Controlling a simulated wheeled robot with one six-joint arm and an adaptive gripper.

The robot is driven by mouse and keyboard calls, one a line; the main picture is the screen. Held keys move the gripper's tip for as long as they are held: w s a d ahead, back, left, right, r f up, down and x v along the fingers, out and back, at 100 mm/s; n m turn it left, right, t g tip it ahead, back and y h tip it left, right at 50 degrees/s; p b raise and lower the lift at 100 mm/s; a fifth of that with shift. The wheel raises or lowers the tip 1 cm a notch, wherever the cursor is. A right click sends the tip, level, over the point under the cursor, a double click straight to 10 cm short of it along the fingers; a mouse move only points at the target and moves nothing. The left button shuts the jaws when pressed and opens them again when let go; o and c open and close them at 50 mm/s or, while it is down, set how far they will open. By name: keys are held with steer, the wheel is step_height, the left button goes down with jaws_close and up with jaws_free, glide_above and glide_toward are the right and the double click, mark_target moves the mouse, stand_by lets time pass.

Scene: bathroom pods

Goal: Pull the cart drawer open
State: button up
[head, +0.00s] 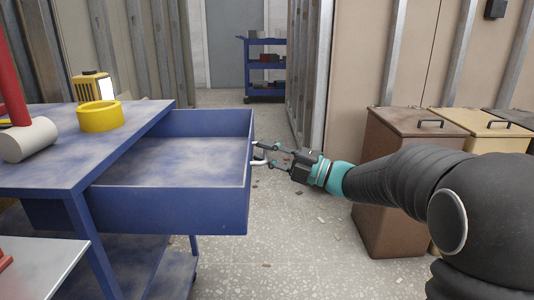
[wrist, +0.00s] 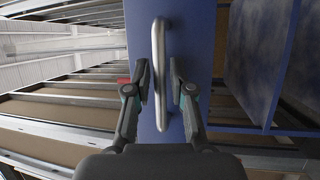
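The blue cart (head: 60,150) stands at the left in the head view. Its drawer (head: 200,205) is pulled well out to the right, and its inside looks empty. The silver handle (head: 259,161) is on the drawer's right-hand front face; it also shows as an upright bar in the wrist view (wrist: 158,50). My gripper (head: 266,153) is at the handle, reaching from the right. In the wrist view, my gripper's fingers (wrist: 160,85) stand on either side of the bar, with small gaps showing, so it looks open. Whether either finger touches the bar is hard to tell.
A yellow tape roll (head: 99,115) and a mallet (head: 28,138) lie on the cart top. A brown bin (head: 405,180) and a tan bin (head: 480,130) stand at the right. A second blue cart (head: 264,70) is far back. The floor between is mostly clear, with small debris.

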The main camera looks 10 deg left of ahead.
steer(key=v, duration=1.2)
steer(key=shift+s, duration=0.1)
